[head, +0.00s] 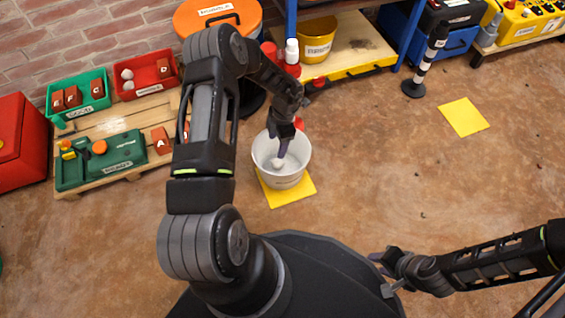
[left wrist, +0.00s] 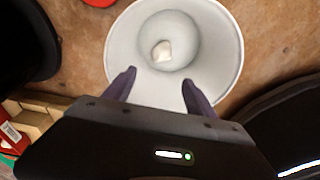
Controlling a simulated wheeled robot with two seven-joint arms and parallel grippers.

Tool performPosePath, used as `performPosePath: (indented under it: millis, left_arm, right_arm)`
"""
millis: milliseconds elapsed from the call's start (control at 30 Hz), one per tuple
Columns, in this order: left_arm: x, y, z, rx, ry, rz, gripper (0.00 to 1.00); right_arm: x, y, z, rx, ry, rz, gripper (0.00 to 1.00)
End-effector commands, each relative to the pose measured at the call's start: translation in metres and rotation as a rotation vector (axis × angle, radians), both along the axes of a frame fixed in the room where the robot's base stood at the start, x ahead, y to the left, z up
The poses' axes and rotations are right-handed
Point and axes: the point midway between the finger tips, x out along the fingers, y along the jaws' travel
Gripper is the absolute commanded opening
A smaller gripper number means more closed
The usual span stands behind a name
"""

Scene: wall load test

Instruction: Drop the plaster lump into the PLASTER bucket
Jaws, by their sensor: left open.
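The white PLASTER bucket (head: 284,178) stands on a yellow floor square in the head view. It fills the top of the left wrist view (left wrist: 222,62). The whitish plaster lump (left wrist: 162,51) lies inside the bucket, beyond my fingertips; it also shows in the head view (head: 278,162). My left gripper (head: 283,147) points down over the bucket mouth. In the left wrist view its fingers (left wrist: 158,88) are spread apart with nothing between them. My right gripper (head: 378,262) is low at the right of my base, and its finger opening is unclear.
A yellow square (head: 464,116) lies on clear floor at the right, near a black-and-white post (head: 426,65). A pallet (head: 110,122) with green and red trays stands at the left. A shelf with a yellow bucket (head: 317,42) is behind.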

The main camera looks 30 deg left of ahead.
Motion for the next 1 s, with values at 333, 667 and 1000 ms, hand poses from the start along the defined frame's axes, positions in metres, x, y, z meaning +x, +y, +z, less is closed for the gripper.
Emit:
performPosePath:
  millis: [333, 667, 1000]
  left_arm:
    - [0.005, -0.003, 0.043, 0.0, -0.002, 0.0, 0.65]
    - [0.009, -0.006, 0.077, 0.0, 0.0, 0.0, 0.65]
    - [0.01, -0.007, 0.077, 0.0, 0.0, 0.0, 0.65]
  right_arm:
    - [-0.003, 0.0, 0.022, -0.001, 0.005, 0.004, 0.36]
    - [-0.006, 0.0, 0.038, 0.001, 0.013, 0.008, 0.36]
    - [-0.006, 0.0, 0.037, 0.001, 0.015, 0.007, 0.36]
